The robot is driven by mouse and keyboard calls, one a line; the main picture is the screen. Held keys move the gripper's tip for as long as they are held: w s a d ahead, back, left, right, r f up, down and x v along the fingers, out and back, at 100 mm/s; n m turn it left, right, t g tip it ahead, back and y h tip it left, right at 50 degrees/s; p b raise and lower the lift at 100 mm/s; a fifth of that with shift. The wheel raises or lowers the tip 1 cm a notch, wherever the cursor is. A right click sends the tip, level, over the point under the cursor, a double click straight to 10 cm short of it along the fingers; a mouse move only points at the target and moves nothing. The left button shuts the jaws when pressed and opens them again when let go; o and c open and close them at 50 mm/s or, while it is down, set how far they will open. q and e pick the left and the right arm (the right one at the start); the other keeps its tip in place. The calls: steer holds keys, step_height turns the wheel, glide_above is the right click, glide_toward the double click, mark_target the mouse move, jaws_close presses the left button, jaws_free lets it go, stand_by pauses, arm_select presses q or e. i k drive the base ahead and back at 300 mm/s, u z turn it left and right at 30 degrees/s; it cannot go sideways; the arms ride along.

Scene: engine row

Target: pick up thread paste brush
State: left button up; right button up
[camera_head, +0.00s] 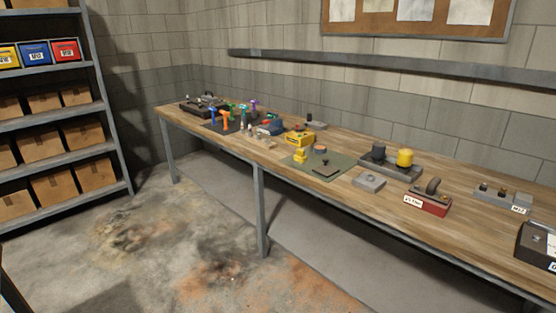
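I cannot make out a thread paste brush for certain; the items on the bench are too small at this distance. Several small upright tools and bottles, among them blue and orange tools (225,119), stand toward the far left end of the workbench (460,210). A yellow item (299,138) and a green mat (335,172) with small parts on it lie near the bench's middle. Neither of my grippers is in view.
A dark grey block with black and yellow caps (404,157), a red box (429,203) and a grey block (369,181) stand right of the mat. A shelf rack (62,118) with boxes is at the left. Stained floor (150,255) before the bench is clear.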

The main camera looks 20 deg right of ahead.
mark_target(300, 156)
steer(key=z, duration=0.7)
steer(key=i, duration=0.55)
steer(key=z, duration=0.9)
steer(key=i, duration=1)
steer(key=u, duration=0.75)
steer(key=i, duration=0.6)
steer(key=u, duration=0.8)
